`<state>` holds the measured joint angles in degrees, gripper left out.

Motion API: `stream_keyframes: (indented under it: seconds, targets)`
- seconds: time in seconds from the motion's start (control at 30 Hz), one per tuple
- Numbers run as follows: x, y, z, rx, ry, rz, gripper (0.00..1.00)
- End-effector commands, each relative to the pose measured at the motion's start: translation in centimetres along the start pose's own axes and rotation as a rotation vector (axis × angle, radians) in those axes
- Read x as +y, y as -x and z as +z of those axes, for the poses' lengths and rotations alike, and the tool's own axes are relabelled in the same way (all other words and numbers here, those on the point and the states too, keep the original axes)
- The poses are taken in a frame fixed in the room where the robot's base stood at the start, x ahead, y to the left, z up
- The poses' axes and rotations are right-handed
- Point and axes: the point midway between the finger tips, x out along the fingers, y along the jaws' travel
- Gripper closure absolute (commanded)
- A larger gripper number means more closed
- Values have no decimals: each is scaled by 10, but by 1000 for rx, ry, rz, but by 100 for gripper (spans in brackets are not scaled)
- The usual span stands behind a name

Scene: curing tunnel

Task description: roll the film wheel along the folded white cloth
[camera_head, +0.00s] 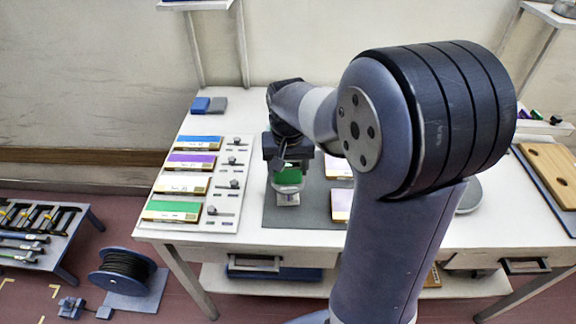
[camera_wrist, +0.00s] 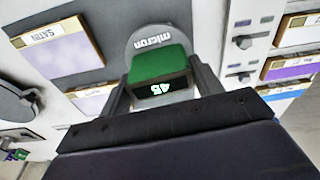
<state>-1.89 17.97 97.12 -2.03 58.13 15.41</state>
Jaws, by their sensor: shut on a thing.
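The film wheel (camera_wrist: 148,40) is a grey disc marked "micron", with a green grip block (camera_wrist: 158,66) and a dark face reading 45 upside down. My gripper (camera_wrist: 162,78) is shut on the green block, one finger on each side. In the head view my gripper (camera_head: 288,158) points down over the dark grey mat (camera_head: 310,212), with the green block (camera_head: 288,176) beneath it. A small pale patch shows below the green block; I cannot tell whether it is cloth or whether the wheel touches it. I cannot make out a folded white cloth for sure.
A SATIN panel (camera_wrist: 58,40) lies near the wheel. Blue and grey blocks (camera_head: 208,105) sit behind. A wooden board (camera_head: 552,170) lies far right.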

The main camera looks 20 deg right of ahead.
Motion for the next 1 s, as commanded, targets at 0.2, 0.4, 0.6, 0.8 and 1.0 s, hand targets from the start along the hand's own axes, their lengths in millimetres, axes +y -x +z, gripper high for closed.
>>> stream_keyframes:
  seconds: [0.2, 0.4, 0.6, 0.8, 1.0]
  targets:
    - [0, -1, -2, -3, 0, 1, 70]
    - [0, -1, -10, -3, -1, 1, 70]
    - [0, -1, -14, -3, -1, 1, 70]
    - [0, -2, -21, -2, 0, 0, 70]
    - [0, -2, -25, -1, 0, 0, 70]
